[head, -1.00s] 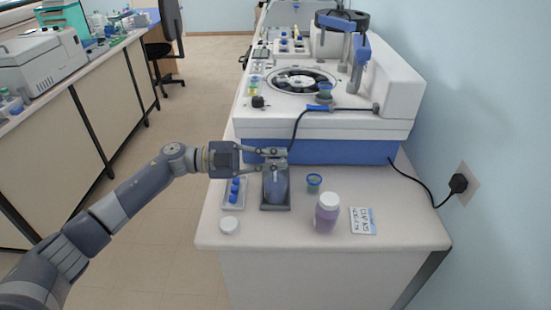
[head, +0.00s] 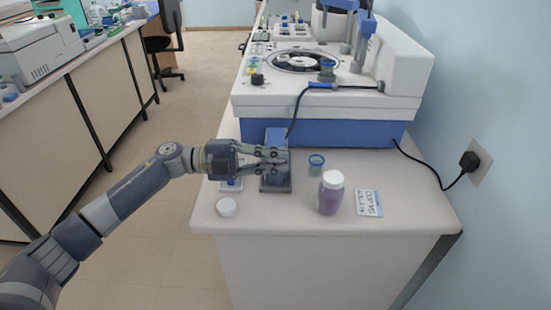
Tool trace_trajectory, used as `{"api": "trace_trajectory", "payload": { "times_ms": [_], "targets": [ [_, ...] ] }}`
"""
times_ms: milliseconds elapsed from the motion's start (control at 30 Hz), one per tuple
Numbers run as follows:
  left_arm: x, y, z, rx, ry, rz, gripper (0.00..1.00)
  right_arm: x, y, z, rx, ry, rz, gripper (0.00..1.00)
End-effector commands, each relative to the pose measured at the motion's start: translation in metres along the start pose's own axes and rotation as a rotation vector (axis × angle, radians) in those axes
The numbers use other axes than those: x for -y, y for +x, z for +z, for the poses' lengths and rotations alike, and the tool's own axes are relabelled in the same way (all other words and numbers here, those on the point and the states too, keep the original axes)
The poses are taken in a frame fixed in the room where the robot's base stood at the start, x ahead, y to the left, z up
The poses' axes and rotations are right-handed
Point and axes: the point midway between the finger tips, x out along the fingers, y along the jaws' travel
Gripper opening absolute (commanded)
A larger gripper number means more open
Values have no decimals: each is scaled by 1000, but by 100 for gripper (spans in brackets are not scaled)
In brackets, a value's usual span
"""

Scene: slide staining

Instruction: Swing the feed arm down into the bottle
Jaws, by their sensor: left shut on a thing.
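A blue upright unit (head: 276,135) on a dark grey base (head: 276,188) stands at the front of the white bench, against the machine. My left gripper (head: 284,159) comes in from the left and is shut in front of this unit. It looks closed on the feed arm, which its fingers mostly hide. The bluish bottle on the base is largely covered by the gripper; I cannot tell whether the arm's tip is inside it. A black hose runs from beside the unit up to the machine. My right gripper is not in view.
A capped purple bottle (head: 331,194), a small blue-rimmed cup (head: 316,164) and a labelled card (head: 368,203) stand or lie to the right. A white cap (head: 226,207) lies front left, near a small tray partly hidden by my gripper. The staining machine (head: 330,106) fills the back.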

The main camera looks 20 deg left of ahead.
Motion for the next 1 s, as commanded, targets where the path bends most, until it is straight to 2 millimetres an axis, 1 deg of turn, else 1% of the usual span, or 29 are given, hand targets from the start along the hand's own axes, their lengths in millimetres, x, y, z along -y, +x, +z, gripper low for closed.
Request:
{"api": "trace_trajectory", "payload": {
  "times_ms": [33,300,333,367,400,867,1000],
  "targets": [
    [-12,0,0,-2,-18,17,0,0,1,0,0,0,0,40],
    [-13,0,1,-2,-18,19,0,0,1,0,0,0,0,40],
    [-13,0,1,-1,-17,19,19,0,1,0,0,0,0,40],
    [-13,0,1,-1,-17,19,26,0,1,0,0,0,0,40],
    [-13,0,1,-1,-16,19,27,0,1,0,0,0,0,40],
    [-7,0,1,1,-9,11,27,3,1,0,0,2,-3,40],
    [-7,-7,1,3,-9,11,27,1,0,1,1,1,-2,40]
  ]
}}
